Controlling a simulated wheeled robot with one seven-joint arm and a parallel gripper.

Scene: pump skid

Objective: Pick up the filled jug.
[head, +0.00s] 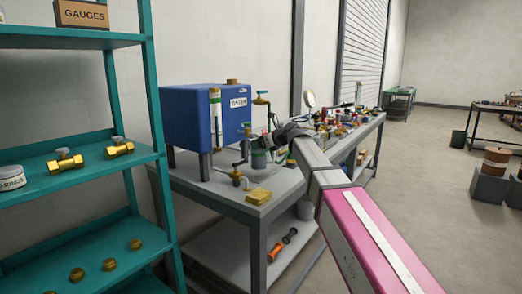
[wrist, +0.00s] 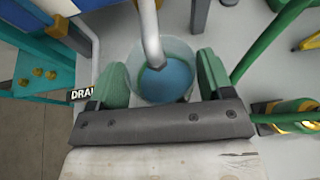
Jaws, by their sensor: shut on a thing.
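In the wrist view a clear round jug (wrist: 172,84) with blue liquid inside stands between the two green finger pads of my gripper (wrist: 161,72). The pads press on its opposite sides, and my gripper is shut on it. A pale grey spout (wrist: 150,35) comes down over the jug, its end at or inside the mouth. In the head view my gripper (head: 272,141) is at the workbench in front of the blue tank. My wrist and arm hide part of that area, and the jug is hard to make out there.
The blue tank (head: 190,118) stands on the grey workbench (head: 215,188), with valves and pipes close around my gripper. A green hose (wrist: 268,38) runs right of the jug. A "DRAIN" label (wrist: 82,95) sits by the left finger. A teal shelf (head: 75,180) stands left.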

